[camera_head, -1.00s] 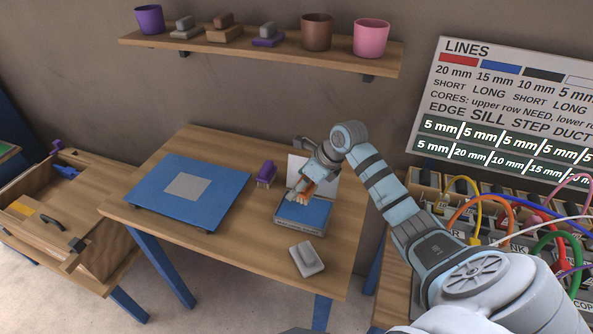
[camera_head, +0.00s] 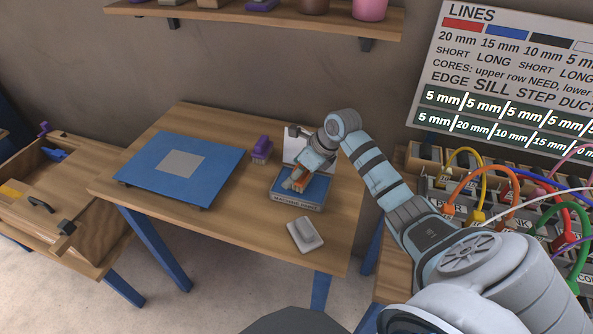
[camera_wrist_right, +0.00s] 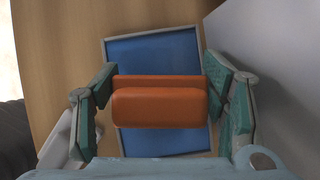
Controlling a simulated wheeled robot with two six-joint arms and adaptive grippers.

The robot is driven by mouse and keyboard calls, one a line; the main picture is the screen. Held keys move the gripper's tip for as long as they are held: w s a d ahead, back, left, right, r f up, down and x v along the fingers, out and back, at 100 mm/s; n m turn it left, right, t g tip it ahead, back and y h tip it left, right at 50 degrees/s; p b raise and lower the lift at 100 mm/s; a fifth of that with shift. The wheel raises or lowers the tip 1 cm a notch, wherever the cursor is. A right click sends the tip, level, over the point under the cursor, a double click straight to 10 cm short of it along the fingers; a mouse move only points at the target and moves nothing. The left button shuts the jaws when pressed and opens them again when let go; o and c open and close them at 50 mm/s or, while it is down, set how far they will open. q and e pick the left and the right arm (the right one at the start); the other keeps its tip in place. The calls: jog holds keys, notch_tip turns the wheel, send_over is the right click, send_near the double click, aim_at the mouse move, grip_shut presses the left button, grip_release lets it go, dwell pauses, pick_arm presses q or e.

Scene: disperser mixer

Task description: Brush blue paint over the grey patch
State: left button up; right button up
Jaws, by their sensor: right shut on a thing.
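The grey patch (camera_head: 180,163) is a square in the middle of a blue panel (camera_head: 143,172) lying on the left of the wooden table. A shallow tray (camera_head: 297,205) with a blue surface inside lies on the right of the table. My right gripper (camera_head: 299,183) is over the tray, shut on an orange-handled brush (camera_head: 304,187). In the right wrist view the brush's orange handle (camera_wrist_right: 160,107) sits crosswise between both fingers, with the tray's blue inside (camera_wrist_right: 155,54) behind it. The bristles are hard to make out, and whether they touch the blue is unclear. My left gripper is not in view.
A purple brush-like block (camera_head: 262,150) stands between panel and tray. A grey block (camera_head: 306,234) lies near the table's front edge. A pale upright card (camera_head: 295,148) stands behind the tray. A cable board (camera_head: 490,205) is at the right. A shelf (camera_head: 250,22) hangs above.

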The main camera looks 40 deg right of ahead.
jog(key=shift+f+b, duration=0.4)
dwell(0.3)
jog(key=shift+s+f, duration=0.1)
jog(key=shift+f, duration=0.05)
dwell(1.3)
dwell(0.5)
notch_tip(320, 180, up, 7)
jog(key=p, duration=0.5)
dwell(0.3)
